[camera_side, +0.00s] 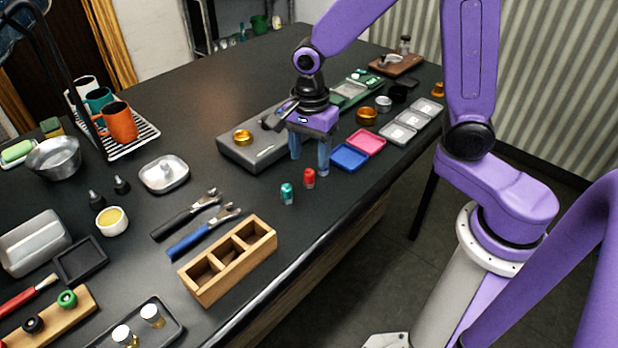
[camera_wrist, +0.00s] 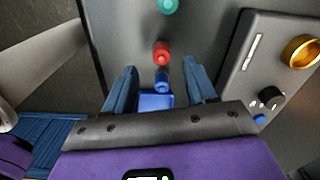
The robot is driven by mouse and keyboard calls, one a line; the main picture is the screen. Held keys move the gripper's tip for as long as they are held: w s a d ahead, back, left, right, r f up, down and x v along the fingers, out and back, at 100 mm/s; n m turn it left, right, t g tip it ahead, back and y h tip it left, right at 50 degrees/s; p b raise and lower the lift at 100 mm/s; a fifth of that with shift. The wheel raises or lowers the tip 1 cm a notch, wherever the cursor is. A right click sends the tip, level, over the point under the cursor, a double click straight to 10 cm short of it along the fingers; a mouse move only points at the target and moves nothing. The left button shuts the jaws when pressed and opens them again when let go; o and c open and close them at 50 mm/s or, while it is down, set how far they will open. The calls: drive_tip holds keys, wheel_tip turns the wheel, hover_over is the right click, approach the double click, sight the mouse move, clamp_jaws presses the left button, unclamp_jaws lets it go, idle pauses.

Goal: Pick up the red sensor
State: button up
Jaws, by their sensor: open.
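The red sensor (camera_side: 309,178) stands upright on the dark bench, near its front edge. In the wrist view the red sensor (camera_wrist: 161,54) sits just beyond the fingertips, roughly centred between them. My gripper (camera_side: 310,163) points down with its blue fingers apart, close behind the red sensor in the side view. In the wrist view my gripper (camera_wrist: 160,72) is open, with no object clasped. A small blue cylinder (camera_wrist: 162,84) shows between the fingers there; I cannot make it out in the side view.
A teal sensor (camera_side: 287,193) stands beside the red one. A grey box (camera_side: 235,154) with a brass ring (camera_side: 242,137) lies left of my gripper. Blue (camera_side: 349,158) and pink (camera_side: 367,142) trays lie to its right. Pliers (camera_side: 200,235) and a wooden compartment box (camera_side: 262,252) lie nearer the camera.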

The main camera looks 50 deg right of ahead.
sight(309, 172)
drive_tip(key=shift+w+f, duration=0.1)
drive_tip(key=shift+f, duration=2.35)
clamp_jaws()
